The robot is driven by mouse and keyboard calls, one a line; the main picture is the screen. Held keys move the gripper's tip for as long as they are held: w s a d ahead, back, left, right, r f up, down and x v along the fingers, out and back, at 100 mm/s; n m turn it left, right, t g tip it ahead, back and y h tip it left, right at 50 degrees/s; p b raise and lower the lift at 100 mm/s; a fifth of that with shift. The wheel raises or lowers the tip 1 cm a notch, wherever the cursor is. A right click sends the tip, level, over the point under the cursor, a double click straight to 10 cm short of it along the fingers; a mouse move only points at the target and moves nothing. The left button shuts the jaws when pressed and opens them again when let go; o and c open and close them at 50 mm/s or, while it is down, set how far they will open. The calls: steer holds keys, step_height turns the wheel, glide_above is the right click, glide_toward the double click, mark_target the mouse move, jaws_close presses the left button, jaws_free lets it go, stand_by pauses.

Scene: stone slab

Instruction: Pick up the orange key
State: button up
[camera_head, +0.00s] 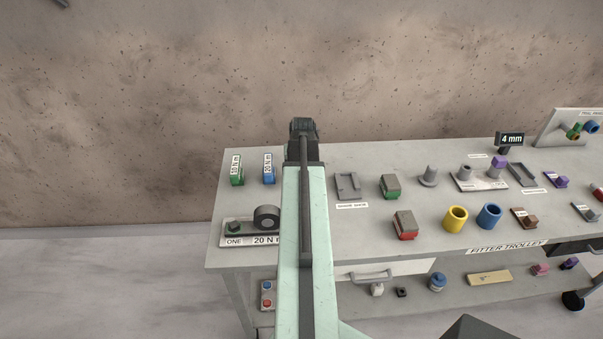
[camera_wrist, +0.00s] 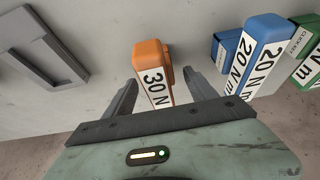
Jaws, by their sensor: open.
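The orange key (camera_wrist: 150,56) stands on the trolley top in the wrist view, with a white label reading 30 N m. My gripper (camera_wrist: 160,76) is open, with one finger on each side of the key's near, labelled part. I see gaps between the fingers and the key. In the head view my gripper (camera_head: 303,128) is over the far part of the trolley top, and my arm hides the orange key there.
A blue 20 N m key (camera_head: 268,168) and a green key (camera_head: 237,170) stand close by on the trolley top (camera_head: 400,160). A grey shallow holder (camera_head: 348,186) lies on the other side. The wall rises behind the trolley.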

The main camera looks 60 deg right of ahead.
steer(key=b+x, duration=0.2)
steer(key=x, duration=0.1)
steer(key=shift+f, duration=0.2)
steer(key=shift+r, duration=0.15)
jaws_close()
steer(key=shift+r+p, duration=0.2)
steer(key=shift+p, duration=0.2)
